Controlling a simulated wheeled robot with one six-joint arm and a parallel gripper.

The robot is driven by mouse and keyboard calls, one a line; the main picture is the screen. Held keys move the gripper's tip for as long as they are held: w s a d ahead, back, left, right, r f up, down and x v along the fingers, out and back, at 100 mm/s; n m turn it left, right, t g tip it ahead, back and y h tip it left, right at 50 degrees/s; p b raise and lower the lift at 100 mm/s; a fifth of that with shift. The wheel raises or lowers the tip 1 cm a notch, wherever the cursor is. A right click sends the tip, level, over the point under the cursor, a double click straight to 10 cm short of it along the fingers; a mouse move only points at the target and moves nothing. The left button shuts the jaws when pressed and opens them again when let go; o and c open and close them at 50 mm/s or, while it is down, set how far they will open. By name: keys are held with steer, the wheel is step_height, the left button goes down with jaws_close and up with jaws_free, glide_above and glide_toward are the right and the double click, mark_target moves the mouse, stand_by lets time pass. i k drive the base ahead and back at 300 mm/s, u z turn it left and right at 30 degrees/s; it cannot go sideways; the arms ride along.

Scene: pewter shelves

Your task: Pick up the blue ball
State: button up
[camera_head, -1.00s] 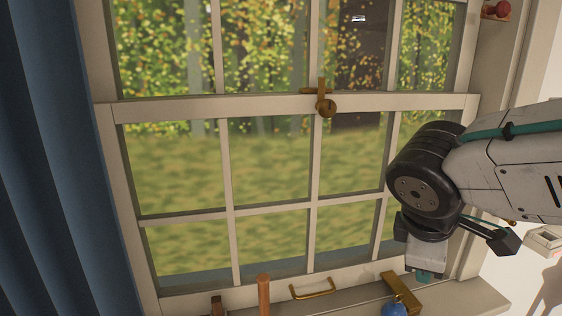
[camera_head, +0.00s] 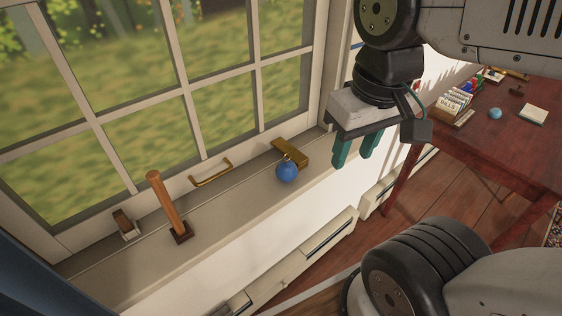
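A blue ball (camera_head: 287,172) sits on the window sill (camera_head: 232,208), just in front of a brass block-like fitting (camera_head: 291,152) at the base of the window. My gripper (camera_head: 355,158) hangs to the right of the ball, its two teal fingers pointing down with a gap between them. It is open and empty, apart from the ball. A second, smaller light-blue round thing (camera_head: 495,113) lies on the red-brown desk at the right.
A wooden post on a dark base (camera_head: 167,208) and a small wood-and-white object (camera_head: 126,224) stand on the sill at left. A brass handle (camera_head: 211,173) is on the window frame. The desk (camera_head: 470,150) holds a card box (camera_head: 454,104). Sill between post and ball is clear.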

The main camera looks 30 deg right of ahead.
mark_target(287, 171)
steer(key=u, duration=2)
steer(key=k, duration=0.7)
steer(key=z, duration=1.55)
